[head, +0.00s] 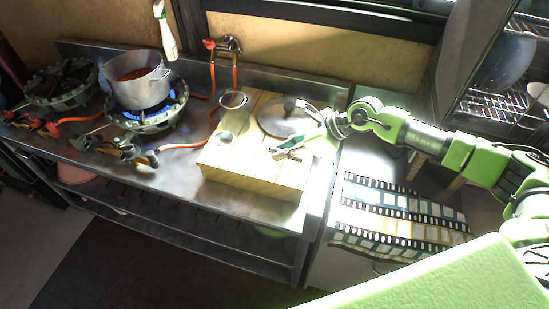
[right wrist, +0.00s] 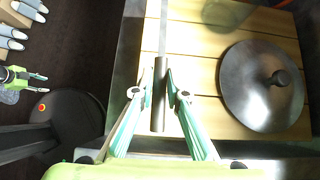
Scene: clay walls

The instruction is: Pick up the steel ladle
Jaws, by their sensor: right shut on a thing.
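The steel ladle's dark handle (right wrist: 159,95) stands between the fingers of my right gripper (right wrist: 161,90) in the right wrist view, and the gripper is shut on it. A thin steel shaft (right wrist: 163,30) runs on from the handle to the top edge, and the bowl is out of that view. In the head view, my right gripper (head: 292,146) is over the front right part of the wooden board (head: 245,174); the ladle is hard to make out there. My left gripper (right wrist: 40,83) seems to show at the left edge of the wrist view, fingers apart.
A dark round lid (head: 283,117) lies on the board right beside the right gripper. A pot of red food (head: 136,80) sits on a lit burner. A film-strip cloth (head: 400,215) lies right.

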